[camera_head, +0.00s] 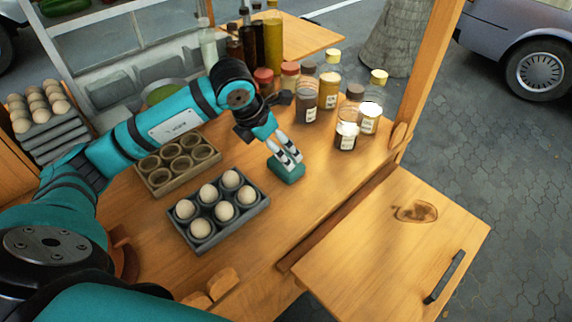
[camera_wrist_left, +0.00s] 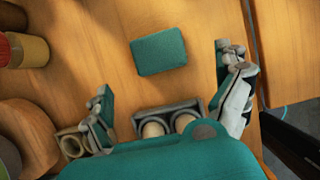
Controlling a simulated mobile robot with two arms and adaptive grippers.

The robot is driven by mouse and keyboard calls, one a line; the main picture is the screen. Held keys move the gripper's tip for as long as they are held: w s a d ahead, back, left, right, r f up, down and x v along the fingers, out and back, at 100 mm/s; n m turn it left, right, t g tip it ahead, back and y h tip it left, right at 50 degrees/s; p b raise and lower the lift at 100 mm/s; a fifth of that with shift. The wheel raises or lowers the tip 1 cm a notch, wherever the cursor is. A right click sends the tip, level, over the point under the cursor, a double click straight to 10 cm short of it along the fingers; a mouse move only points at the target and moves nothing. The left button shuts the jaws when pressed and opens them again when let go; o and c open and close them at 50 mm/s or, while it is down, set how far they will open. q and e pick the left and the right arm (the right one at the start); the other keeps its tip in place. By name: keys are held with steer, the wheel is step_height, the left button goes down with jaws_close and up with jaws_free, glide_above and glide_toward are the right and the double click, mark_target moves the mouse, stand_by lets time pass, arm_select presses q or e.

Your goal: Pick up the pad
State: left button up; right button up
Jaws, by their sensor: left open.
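The pad (camera_head: 288,172) is a small teal block lying flat on the wooden counter, right of the egg tray. My left gripper (camera_head: 284,158) is above it, pointing down, and its fingers hide part of the pad in the head view. In the left wrist view the pad (camera_wrist_left: 158,52) lies in the open, beyond the gap between the spread fingers (camera_wrist_left: 166,85), nothing gripped. I cannot tell the exact height of the fingertips over the pad. My right gripper is not in view.
A grey tray of eggs (camera_head: 180,226) and a tray with empty round cups (camera_head: 162,188) stand left of the pad. Several jars (camera_head: 329,90) and bottles (camera_head: 272,40) stand behind. Bare counter (camera_head: 325,195) lies right of the pad, up to a wooden edge.

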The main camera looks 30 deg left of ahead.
mark_target(280, 168)
arm_select(q)
steer(key=x, duration=0.4)
steer(key=shift+w+d+f, duration=0.1)
steer(key=shift+f, duration=0.05)
steer(key=shift+a+p+x, duration=0.1)
steer(key=shift+p+x, duration=0.35)
steer(key=shift+x, duration=0.85)
steer(key=shift+a+p+x, duration=0.15)
steer(key=shift+p+x, duration=0.3)
steer(key=shift+x, duration=0.9)
steer(key=c, duration=0.9)
